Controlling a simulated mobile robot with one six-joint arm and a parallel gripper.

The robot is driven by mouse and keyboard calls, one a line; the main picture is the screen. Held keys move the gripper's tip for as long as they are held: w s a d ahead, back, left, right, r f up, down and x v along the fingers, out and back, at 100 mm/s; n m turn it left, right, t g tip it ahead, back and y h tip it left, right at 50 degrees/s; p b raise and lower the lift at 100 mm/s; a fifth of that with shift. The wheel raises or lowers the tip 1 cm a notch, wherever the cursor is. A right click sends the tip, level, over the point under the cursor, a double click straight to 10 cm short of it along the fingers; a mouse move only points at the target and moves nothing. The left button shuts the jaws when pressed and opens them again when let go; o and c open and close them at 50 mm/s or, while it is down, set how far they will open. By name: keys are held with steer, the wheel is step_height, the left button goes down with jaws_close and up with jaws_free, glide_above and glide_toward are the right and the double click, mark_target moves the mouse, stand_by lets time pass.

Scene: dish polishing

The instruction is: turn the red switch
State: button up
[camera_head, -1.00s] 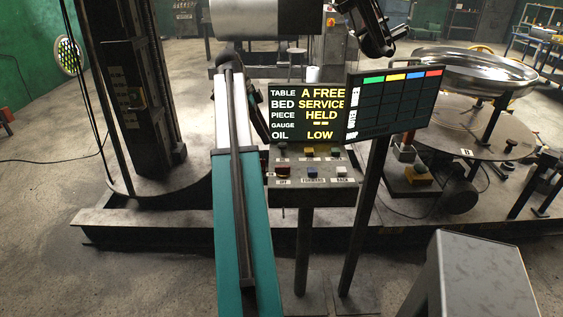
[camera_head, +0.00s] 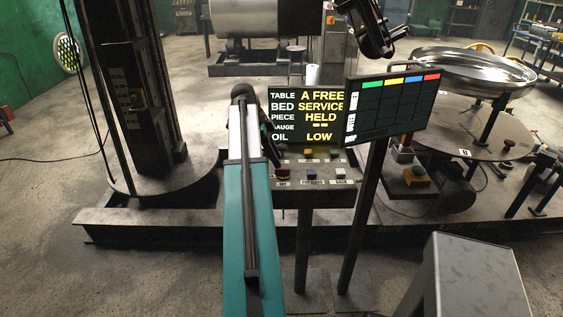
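A red-topped control (camera_head: 283,172) sits at the lower left of the sloping control panel (camera_head: 330,187), above a small label. Its exact position is too small to read. My teal and white arm (camera_head: 247,220) rises from the bottom of the view to a dark joint left of the display. A slim dark end part of my arm (camera_head: 267,133) slants down at the panel's left edge, above and left of the red control. My gripper's jaws cannot be made out there, and whether it touches anything is unclear.
A display (camera_head: 307,113) stands behind the panel, and a dark board (camera_head: 392,110) on a post is to the right. A round table with a shiny dish (camera_head: 470,70) is farther right. A dark articulated piece (camera_head: 368,30) hangs at the top. A grey box (camera_head: 475,275) is at front right.

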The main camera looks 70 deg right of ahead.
mark_target(282, 172)
steer(key=shift+p+x, duration=0.55)
steer(key=shift+x, duration=1.7)
